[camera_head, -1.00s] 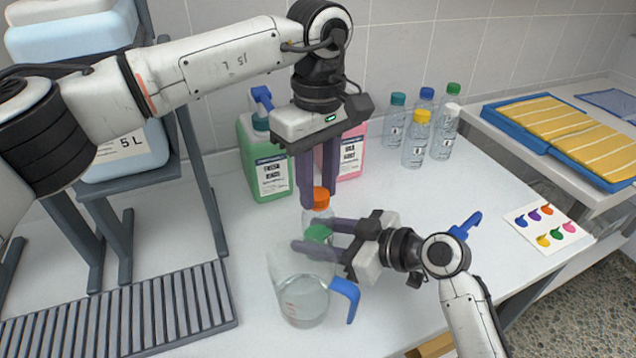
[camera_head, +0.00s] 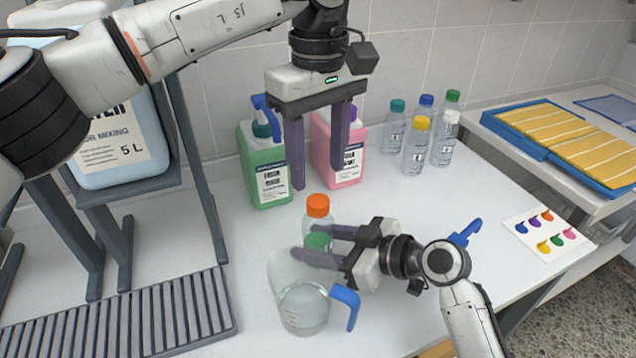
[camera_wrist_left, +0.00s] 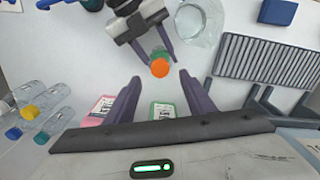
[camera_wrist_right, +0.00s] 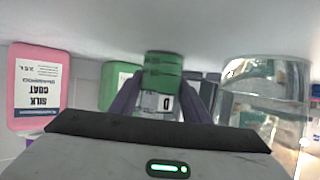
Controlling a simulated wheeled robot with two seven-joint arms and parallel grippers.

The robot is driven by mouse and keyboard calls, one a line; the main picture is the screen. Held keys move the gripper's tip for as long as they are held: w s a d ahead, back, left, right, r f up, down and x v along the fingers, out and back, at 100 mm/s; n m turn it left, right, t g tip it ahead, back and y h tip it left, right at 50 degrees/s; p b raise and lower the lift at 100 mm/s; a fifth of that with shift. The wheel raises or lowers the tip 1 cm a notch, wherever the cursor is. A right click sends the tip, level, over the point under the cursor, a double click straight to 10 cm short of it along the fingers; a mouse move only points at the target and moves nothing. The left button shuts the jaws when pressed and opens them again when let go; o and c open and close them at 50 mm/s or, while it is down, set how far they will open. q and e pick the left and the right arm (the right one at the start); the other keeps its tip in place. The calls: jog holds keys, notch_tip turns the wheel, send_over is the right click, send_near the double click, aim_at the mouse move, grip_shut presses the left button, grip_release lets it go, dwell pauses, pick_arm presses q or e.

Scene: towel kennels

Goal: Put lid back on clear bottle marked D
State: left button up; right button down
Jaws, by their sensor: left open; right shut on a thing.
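The clear bottle marked D (camera_wrist_right: 160,102) has green contents low down. The orange lid (camera_head: 318,205) sits on its top, and it also shows in the left wrist view (camera_wrist_left: 160,68). My right gripper (camera_head: 306,243) is shut around the bottle's body from the right; its fingers hide part of it. My left gripper (camera_head: 318,180) is open and empty, pointing down above and behind the orange lid, clear of it. Whether the lid is fully tight cannot be told.
A clear jug (camera_head: 303,308) with a blue handle stands just in front of the bottle. Green (camera_head: 262,160) and pink (camera_head: 340,150) containers stand behind. Several capped bottles (camera_head: 417,150) stand at the back right. A grey slatted rack (camera_head: 120,318) lies at the left.

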pick_arm(q)
notch_tip(320, 180, up, 6)
jog(key=shift+f, duration=0.1)
pick_arm(e)
jog(key=c, duration=0.9)
grip_release()
jog(key=shift+d, duration=0.1)
pick_arm(q)
jog(key=shift+f, duration=0.1)
pick_arm(e)
jog(key=v, duration=1)
